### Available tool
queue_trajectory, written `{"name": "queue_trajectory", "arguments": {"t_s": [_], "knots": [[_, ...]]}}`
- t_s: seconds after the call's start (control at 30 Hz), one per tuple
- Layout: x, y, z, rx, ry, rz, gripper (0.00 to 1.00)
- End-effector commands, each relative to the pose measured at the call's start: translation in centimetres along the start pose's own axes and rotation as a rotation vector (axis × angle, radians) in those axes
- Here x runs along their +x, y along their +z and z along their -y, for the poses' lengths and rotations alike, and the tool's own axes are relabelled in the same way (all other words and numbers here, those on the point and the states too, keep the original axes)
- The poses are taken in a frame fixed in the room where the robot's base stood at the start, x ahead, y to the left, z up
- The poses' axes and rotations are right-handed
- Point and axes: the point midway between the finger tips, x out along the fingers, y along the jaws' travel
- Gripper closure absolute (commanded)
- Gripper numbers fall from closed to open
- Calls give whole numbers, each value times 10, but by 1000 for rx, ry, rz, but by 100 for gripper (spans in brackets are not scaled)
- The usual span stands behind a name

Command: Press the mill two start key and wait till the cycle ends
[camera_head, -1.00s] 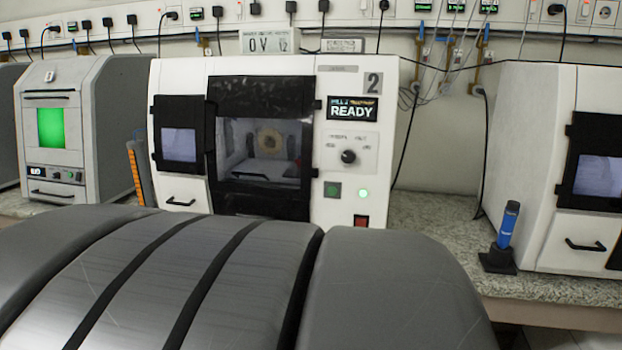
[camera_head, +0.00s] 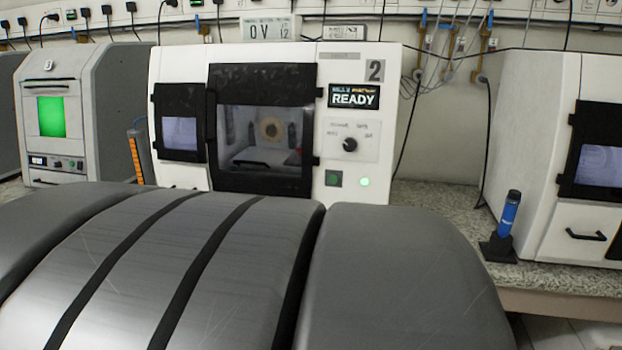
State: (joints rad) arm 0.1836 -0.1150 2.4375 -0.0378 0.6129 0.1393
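Mill two (camera_head: 335,60), a white machine marked 2, stands on the bench in the middle. Its display (camera_head: 353,96) reads READY. A green square key (camera_head: 333,178) sits low on its right panel, with a lit green lamp (camera_head: 364,182) beside it. A dark rotary knob (camera_head: 350,145) is above them. The black-framed door (camera_head: 262,185) looks shut, with a round tan part visible through its window. My gripper is not in view. The large grey body across the bottom, which looks like mine, hides the mill's lowest front.
A grey machine (camera_head: 52,112) with a lit green window stands at the left. Another white machine (camera_head: 545,140) stands at the right. A blue cylinder in a black holder (camera_head: 498,245) is on the speckled bench (camera_head: 432,205) between the mills, where some bench is clear.

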Motion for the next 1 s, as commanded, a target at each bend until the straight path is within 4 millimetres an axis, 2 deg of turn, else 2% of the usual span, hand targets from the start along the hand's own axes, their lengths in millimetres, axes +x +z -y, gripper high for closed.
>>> {"name": "queue_trajectory", "arguments": {"t_s": [0.33,0.37,0.6,0.63,1.0], "knots": [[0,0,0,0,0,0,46],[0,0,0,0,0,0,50],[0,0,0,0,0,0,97],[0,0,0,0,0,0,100],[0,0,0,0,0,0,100]]}}
